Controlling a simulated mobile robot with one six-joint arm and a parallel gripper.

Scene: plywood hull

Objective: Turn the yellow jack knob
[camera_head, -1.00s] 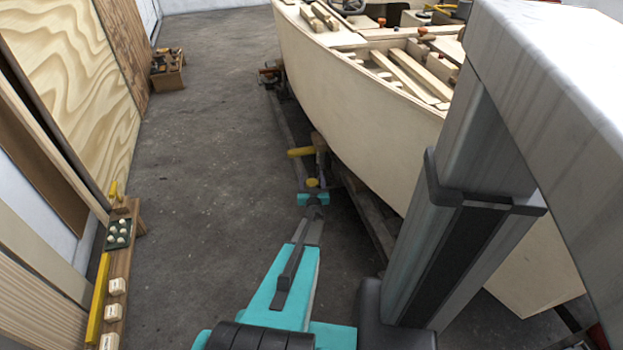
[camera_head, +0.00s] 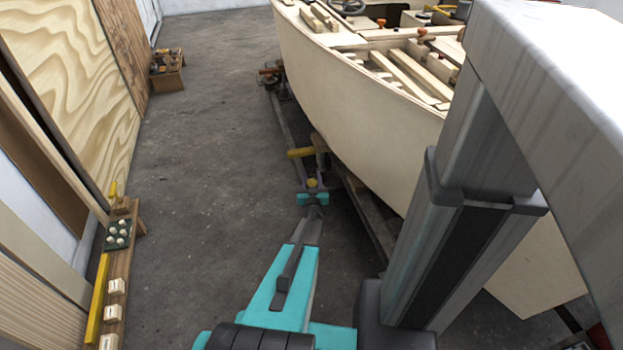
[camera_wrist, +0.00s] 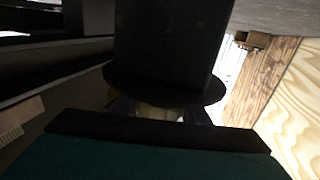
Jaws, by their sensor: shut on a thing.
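The yellow jack knob (camera_head: 312,183) shows as a small yellow shape right at the tip of my arm, low beside the boat's hull. My gripper (camera_head: 312,192), with teal and dark grey parts, reaches it from the near side and is shut on it. Knob and fingers are small in the head view, so the exact grip and the knob's turn angle cannot be told. In the wrist view a dark cylinder with a wide round flange fills the middle and hides most of what lies beyond it.
A yellow bar (camera_head: 301,152) sticks out to the left just beyond the knob. The plywood hull (camera_head: 350,120) rises close on the right above dark trailer rails (camera_head: 285,120). A wooden bench (camera_head: 122,260) with small blocks stands at left. Grey floor (camera_head: 210,150) between is clear.

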